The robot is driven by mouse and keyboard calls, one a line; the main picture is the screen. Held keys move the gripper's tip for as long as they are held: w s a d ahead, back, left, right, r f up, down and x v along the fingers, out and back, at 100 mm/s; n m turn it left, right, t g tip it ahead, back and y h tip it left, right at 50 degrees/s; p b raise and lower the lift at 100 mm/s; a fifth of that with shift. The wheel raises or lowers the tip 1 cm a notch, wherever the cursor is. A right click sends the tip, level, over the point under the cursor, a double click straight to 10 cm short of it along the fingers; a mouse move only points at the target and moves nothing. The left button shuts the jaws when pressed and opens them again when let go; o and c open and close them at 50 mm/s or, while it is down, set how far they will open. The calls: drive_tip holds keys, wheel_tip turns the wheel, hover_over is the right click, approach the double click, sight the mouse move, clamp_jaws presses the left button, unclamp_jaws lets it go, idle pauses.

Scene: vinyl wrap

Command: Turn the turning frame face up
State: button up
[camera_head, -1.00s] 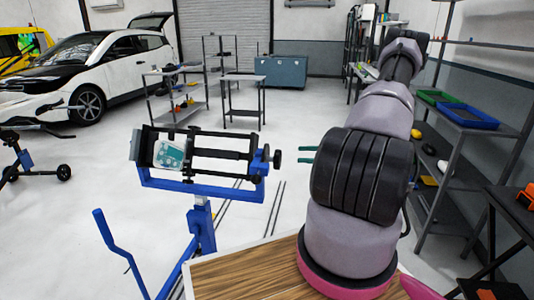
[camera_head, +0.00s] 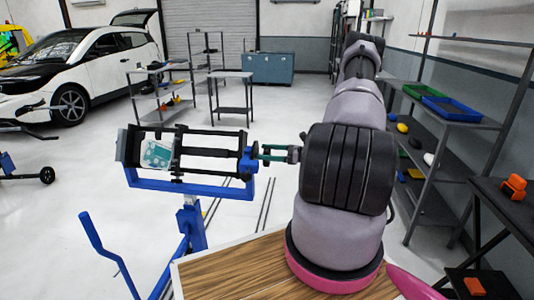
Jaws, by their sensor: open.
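The turning frame (camera_head: 208,133), a set of black bars, is held in a blue U-shaped stand (camera_head: 190,188). A white and teal panel (camera_head: 157,154) is clamped at its left end and looks tilted. The frame's black knob end (camera_head: 255,150) is at the right, by the blue upright. My gripper (camera_head: 264,152), with teal fingers, is open at this knob end. The fingertips overlap it in the picture; I cannot tell whether they touch or straddle the knob. The gripper's body is partly hidden behind my arm.
A wooden tabletop (camera_head: 230,270) lies in front below my arm. Shelves with coloured trays (camera_head: 452,108) stand at the right, and a dark table (camera_head: 510,205) is nearer. Open floor lies behind the stand.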

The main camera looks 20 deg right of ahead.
drive_tip(key=shift+c, duration=0.3)
clamp_jaws()
drive_tip(key=shift+m, duration=0.6)
drive_tip(key=shift+w+d+f+m, duration=0.1)
drive_tip(key=shift+w+d+m, duration=0.1)
drive_tip(key=shift+m, duration=1.1)
drive_tip(key=shift+w+d+f+m, duration=0.1)
drive_tip(key=shift+w+m, duration=0.1)
drive_tip(key=shift+m, duration=1.1)
drive_tip(key=shift+w+d+f+m, duration=0.1)
drive_tip(key=shift+f+m, duration=0.1)
drive_tip(key=shift+m, duration=1)
drive_tip(key=shift+w+d+f+m, duration=0.1)
drive_tip(key=shift+f+m, duration=0.05)
drive_tip(key=shift+m, duration=1.55)
drive_tip(key=shift+o, duration=0.3)
unclamp_jaws()
